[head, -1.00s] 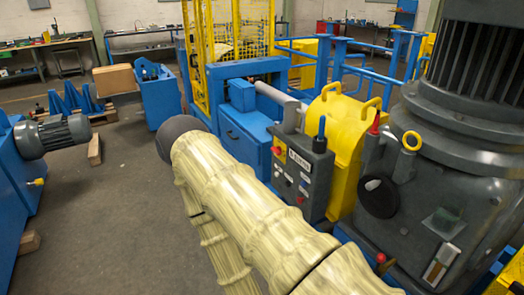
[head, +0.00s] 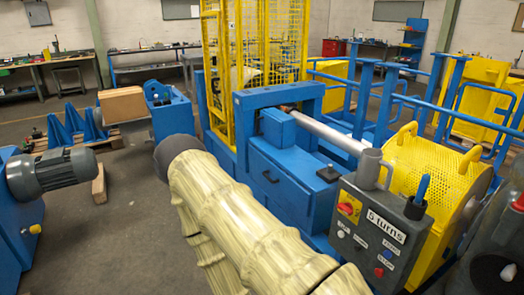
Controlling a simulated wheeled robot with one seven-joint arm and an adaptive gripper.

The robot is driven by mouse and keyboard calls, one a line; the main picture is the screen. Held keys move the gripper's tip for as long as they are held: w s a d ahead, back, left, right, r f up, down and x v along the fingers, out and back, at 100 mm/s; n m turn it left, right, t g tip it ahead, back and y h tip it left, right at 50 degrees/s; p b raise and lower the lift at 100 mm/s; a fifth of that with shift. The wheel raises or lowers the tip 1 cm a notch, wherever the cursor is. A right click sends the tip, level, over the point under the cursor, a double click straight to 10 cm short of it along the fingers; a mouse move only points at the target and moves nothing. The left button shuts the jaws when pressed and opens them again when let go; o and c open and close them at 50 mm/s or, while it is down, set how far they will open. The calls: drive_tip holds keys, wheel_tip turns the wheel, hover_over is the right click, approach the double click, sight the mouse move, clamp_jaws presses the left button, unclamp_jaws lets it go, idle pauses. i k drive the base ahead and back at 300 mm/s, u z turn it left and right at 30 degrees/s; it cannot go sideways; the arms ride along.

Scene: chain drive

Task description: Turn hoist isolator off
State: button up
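A grey control box (head: 362,245) stands at the lower right of the head view, with a label reading "5 turns". On its upper left face is a red knob on a yellow plate (head: 349,208), which looks like a rotary isolator. I cannot read its exact position or a label naming the hoist. My gripper is not in view.
A grey mug-like cup (head: 373,168) and a blue-handled tool in a dark holder (head: 417,198) are at the box's top. A yellow perforated guard (head: 435,165) is behind it. A blue machine frame (head: 290,190) stands left. Open floor (head: 110,240) lies left of my arm.

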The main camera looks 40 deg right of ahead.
sight(347, 208)
drive_tip(key=i, duration=3.3)
drive_tip(key=z, duration=2.9)
